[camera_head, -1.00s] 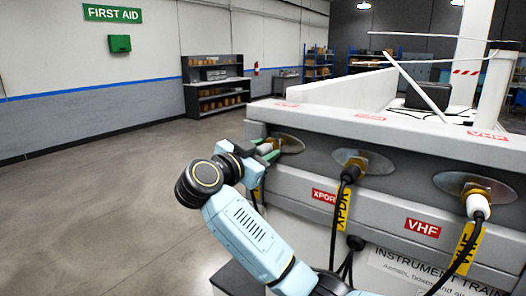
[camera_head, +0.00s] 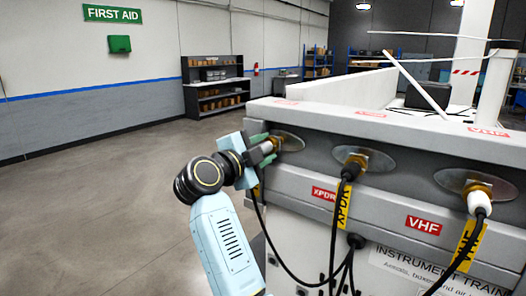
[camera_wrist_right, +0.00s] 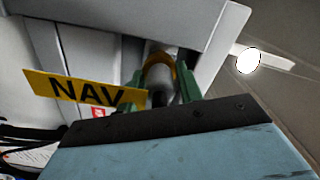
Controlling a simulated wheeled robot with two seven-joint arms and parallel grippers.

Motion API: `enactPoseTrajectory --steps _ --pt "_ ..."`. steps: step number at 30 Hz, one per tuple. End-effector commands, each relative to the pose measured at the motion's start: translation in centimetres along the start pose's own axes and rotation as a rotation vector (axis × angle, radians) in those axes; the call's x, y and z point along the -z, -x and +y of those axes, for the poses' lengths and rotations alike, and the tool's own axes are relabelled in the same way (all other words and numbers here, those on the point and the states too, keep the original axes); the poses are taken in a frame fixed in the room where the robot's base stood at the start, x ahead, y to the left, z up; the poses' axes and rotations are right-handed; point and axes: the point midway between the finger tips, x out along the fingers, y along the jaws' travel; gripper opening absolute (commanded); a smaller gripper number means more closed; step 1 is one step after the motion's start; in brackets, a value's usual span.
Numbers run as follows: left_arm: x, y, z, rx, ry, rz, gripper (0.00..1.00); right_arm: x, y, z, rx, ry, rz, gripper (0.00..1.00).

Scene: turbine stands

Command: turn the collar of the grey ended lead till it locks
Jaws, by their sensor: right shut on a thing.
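My right gripper (camera_head: 266,147) is at the leftmost socket (camera_head: 290,141) on the front of the grey stand. It is shut on the grey end (camera_head: 264,149) of a lead, which is pushed up to that socket. In the right wrist view, the two green fingers (camera_wrist_right: 161,88) stand either side of the lead's end, with a gold ring (camera_wrist_right: 159,62) beyond them. A yellow NAV tag (camera_wrist_right: 84,91) hangs beside the fingers. Whether the collar is locked cannot be told. My left gripper is not in view.
To the right, a black-ended lead (camera_head: 348,170) with a yellow XPDR tag (camera_head: 343,205) and a white-ended lead (camera_head: 479,202) sit at two more sockets. Black cables hang below the gripper. Open floor (camera_head: 90,220) lies to the left.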

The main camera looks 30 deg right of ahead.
Motion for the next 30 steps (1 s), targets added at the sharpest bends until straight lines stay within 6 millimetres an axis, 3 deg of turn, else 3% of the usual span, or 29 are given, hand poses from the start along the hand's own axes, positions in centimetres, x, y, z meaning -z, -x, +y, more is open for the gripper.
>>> enactPoseTrajectory --steps 12,28,29,30 --pt "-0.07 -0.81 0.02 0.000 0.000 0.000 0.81 -0.11 0.04 0.19 -0.005 -0.182 -0.002 0.13" --pt "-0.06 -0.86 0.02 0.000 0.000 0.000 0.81 -0.07 0.01 0.15 -0.004 -0.206 -0.001 0.13" --pt "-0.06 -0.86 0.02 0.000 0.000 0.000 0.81 -0.07 0.01 0.15 -0.004 -0.206 -0.001 0.37" --pt "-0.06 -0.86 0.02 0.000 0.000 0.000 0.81 -0.07 0.01 0.16 -0.004 -0.206 -0.001 0.43"
